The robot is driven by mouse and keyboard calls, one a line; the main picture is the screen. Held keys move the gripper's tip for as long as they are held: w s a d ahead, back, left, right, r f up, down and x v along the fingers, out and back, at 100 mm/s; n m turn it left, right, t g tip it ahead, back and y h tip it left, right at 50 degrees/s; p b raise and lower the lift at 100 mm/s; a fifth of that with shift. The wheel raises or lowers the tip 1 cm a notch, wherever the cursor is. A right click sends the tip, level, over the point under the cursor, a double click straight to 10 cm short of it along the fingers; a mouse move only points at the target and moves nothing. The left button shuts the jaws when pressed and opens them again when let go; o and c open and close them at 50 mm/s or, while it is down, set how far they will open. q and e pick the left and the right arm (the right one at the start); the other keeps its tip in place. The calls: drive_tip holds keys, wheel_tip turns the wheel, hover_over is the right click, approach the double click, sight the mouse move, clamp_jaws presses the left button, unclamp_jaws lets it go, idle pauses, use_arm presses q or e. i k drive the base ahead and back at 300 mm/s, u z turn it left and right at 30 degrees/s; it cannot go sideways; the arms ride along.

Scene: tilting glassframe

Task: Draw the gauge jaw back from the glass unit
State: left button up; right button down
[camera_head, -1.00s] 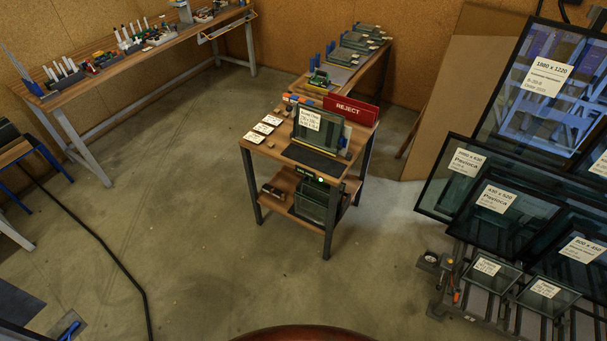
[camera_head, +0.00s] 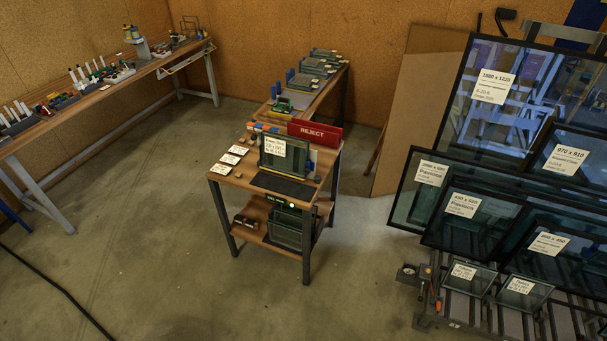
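A glass unit (camera_head: 287,158) with a white label stands upright on a small wooden table in the middle. A dark mat (camera_head: 284,187) lies in front of it. More labelled glass units lean on the rack at right, including a small one (camera_head: 468,279) in its lower front. A small device with a pale round face (camera_head: 407,271) sits at the rack's left end, with an orange-tipped part (camera_head: 423,281) beside it. I cannot tell whether this is the gauge, and I cannot make out a gauge jaw. Neither of my grippers shows.
A red REJECT sign (camera_head: 314,132) stands behind the glass on the table (camera_head: 221,179). The lower shelf holds dark glass pieces (camera_head: 288,231). A long bench (camera_head: 102,101) with tools runs along the left wall. The floor (camera_head: 150,235) left of the table is clear.

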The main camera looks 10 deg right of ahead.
sight(310, 165)
drive_tip(key=u, duration=0.4)
drive_tip(key=i, duration=0.35)
drive_tip(key=u, duration=0.6)
drive_tip(key=i, duration=1.25)
drive_tip(key=z, duration=0.95)
